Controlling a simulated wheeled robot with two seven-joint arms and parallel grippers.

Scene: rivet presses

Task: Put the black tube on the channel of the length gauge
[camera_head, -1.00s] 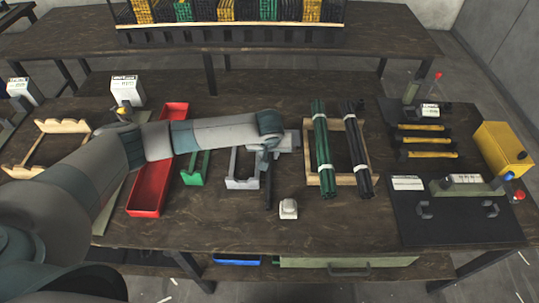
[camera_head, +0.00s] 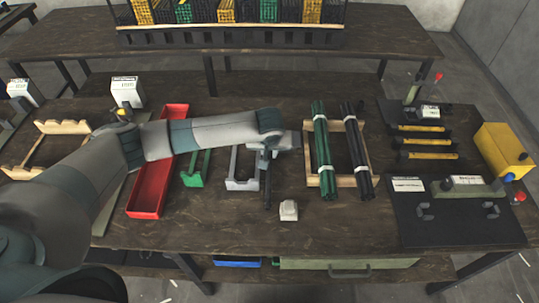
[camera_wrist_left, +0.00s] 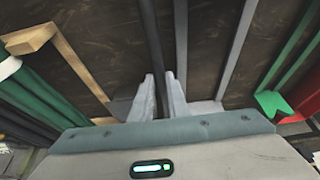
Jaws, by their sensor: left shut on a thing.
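My left gripper (camera_head: 265,156) is shut on a slim black tube (camera_head: 267,192), which points toward the table's front edge. In the left wrist view the tube (camera_wrist_left: 154,45) runs between the two pale fingers (camera_wrist_left: 160,98). A grey open frame (camera_head: 234,165) lies just left of the tube; its grey rails (camera_wrist_left: 181,45) show beside the tube in the wrist view. I cannot tell for certain which fixture is the length gauge. The gap between tube and table is unclear. My arm hides part of the grey frame. My right gripper is not in view.
A wooden rack (camera_head: 335,125) with green and black tube bundles stands to the right. A small pale block (camera_head: 288,210) lies near the tube's near end. A green frame (camera_head: 193,180) and red tray (camera_head: 147,200) are left. A black mat (camera_head: 450,228) with clips is far right.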

